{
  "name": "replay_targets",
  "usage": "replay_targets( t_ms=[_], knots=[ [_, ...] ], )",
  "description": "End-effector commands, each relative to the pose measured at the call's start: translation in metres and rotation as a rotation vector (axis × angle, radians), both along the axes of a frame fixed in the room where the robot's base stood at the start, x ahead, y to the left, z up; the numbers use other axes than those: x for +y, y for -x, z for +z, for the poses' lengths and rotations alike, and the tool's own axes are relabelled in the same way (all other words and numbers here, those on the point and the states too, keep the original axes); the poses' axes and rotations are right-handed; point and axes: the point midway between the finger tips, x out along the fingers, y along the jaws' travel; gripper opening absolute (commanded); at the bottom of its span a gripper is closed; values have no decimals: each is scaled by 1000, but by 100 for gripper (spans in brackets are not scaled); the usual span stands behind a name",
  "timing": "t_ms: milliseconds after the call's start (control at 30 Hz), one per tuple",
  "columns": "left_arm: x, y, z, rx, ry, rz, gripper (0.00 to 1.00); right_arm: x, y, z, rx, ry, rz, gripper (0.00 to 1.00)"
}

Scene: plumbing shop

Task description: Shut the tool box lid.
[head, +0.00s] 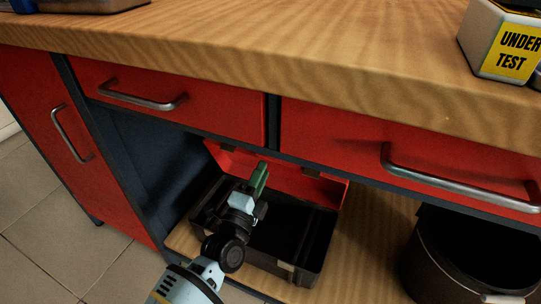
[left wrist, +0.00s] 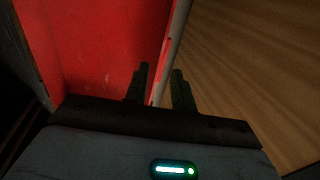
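The tool box (head: 318,235) has a dark body and sits on the wooden shelf under the bench. Its red lid (head: 305,184) stands open, tilted up at the back below the drawers. My left gripper (head: 261,176) reaches over the open box from the front, with its fingers in front of the lid. In the left wrist view the gripper (left wrist: 160,90) has its two fingers apart. The rim of the red lid (left wrist: 100,45) runs up between and beyond them; I cannot tell whether they touch it. My right gripper is not in view.
Red drawers with metal handles (head: 145,99) hang above the box, under the thick bench top (head: 260,45). A black bucket (head: 440,255) stands to the right. The wooden shelf (head: 370,245) between box and bucket is clear. A yellow-labelled block (head: 500,45) is on the bench.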

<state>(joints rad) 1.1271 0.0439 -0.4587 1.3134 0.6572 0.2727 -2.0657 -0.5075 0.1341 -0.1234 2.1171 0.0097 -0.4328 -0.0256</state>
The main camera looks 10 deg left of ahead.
Motion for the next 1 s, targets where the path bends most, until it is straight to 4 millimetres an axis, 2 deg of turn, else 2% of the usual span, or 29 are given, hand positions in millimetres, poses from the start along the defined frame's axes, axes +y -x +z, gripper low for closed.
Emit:
replay_targets(
  t_ms=[200, 400, 833, 1000],
  knots=[
    [-10, -32, 5, 0, 1, -1, 25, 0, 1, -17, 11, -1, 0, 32],
    [-16, -52, 11, 1, 0, 0, 25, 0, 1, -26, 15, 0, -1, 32],
    [-19, -60, 16, 2, -1, -1, 25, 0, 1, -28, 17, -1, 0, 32],
    [-19, -60, 15, 2, -1, 0, 3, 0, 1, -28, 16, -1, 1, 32]
  ],
)
